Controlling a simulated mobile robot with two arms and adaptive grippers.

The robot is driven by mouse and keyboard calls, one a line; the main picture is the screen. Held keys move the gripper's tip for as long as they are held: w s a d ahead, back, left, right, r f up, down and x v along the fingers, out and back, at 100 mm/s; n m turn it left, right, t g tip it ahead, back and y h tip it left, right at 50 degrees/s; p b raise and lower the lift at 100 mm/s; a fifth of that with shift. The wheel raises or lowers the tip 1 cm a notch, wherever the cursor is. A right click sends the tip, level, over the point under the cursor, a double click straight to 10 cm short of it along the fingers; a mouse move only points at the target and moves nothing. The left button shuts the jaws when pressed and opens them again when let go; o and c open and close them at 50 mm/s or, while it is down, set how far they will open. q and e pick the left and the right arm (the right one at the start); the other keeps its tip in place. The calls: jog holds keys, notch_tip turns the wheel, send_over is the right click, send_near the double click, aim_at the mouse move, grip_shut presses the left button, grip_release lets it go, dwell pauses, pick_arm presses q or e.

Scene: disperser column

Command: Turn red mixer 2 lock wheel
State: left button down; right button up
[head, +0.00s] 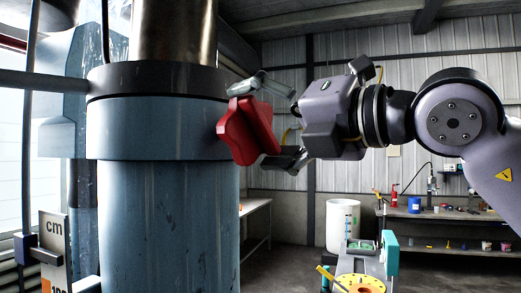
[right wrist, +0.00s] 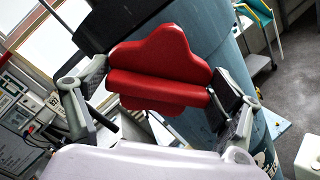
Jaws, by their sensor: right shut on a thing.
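The red lock wheel (head: 247,131) is a lobed knob on the right side of the blue column's collar (head: 155,128). My right gripper (head: 282,122) reaches it from the right, with one finger above and one below. In the right wrist view the red wheel (right wrist: 160,75) fills the space between the two fingers of my right gripper (right wrist: 158,98), which are shut on its sides. The wheel's shaft is hidden behind it. My left gripper is not in view.
The blue column (head: 165,225) stands at the left with a metal cylinder (head: 175,32) above it. A height scale (head: 54,245) marked cm is at the far left. A workbench (head: 440,214) and a white barrel (head: 342,225) stand behind.

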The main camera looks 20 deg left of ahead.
jog(key=n+b, duration=0.1)
jog(key=n, duration=0.2)
jog(key=shift+f+b, duration=0.15)
jog(key=shift+b, duration=0.15)
jog(key=n+b, duration=0.1)
jog(key=n, duration=0.1)
jog(key=shift+n, duration=0.3)
jog(key=n+b, duration=0.1)
jog(key=n, duration=0.2)
jog(key=shift+s+n, duration=0.1)
jog(key=shift+n, duration=0.2)
jog(key=n, duration=0.3)
jog(key=shift+n, duration=0.3)
jog(key=n, duration=0.3)
jog(key=shift+s+a+r+n, duration=0.1)
jog(key=shift+r+n, duration=0.1)
jog(key=shift+n, duration=0.2)
jog(key=n, duration=0.4)
jog(key=n+p, duration=0.1)
jog(key=n, duration=0.3)
jog(key=shift+f+n, duration=0.1)
jog(key=shift+n, duration=0.3)
jog(key=shift+s+f+n+p, duration=0.1)
jog(key=shift+n+p, duration=0.2)
jog(key=shift+n, duration=1.6)
